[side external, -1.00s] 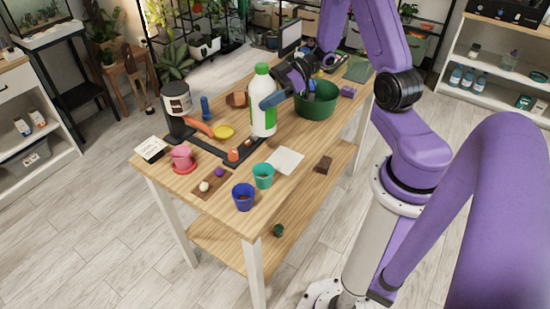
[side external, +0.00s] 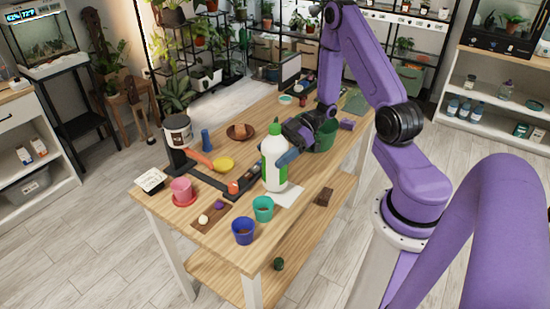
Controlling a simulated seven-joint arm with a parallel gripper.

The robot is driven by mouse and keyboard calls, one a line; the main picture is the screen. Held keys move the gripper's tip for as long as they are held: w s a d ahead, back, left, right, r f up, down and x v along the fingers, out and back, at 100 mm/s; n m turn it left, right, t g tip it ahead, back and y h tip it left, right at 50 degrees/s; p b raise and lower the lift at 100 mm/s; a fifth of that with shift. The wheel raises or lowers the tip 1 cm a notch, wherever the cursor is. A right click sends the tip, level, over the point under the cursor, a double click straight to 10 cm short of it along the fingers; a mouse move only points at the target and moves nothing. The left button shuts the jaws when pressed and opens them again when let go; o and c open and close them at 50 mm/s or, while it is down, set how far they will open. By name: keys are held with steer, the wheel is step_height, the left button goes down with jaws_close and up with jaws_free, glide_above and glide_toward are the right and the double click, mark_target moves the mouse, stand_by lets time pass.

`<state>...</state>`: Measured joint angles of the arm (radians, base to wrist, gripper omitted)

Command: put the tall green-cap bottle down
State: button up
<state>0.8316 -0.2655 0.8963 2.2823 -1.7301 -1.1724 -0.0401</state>
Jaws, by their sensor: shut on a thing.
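The tall white bottle (side external: 272,172) has a green cap and a green label. It is upright over the middle of the wooden table. My gripper (side external: 286,156) is shut around its body from the right, with a blue finger against its side.
A teal cup (side external: 263,207) and a blue cup (side external: 243,233) stand in front of the bottle. A black rail (side external: 215,184) lies close on its left. A green pot (side external: 327,137) is behind my gripper.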

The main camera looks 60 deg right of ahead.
steer(key=shift+f, duration=1.2)
steer(key=o, duration=1.2)
steer(key=shift+d+r, duration=0.1)
steer(key=shift+r, duration=0.1)
steer(key=v, duration=1.2)
steer(key=shift+s+f, duration=0.1)
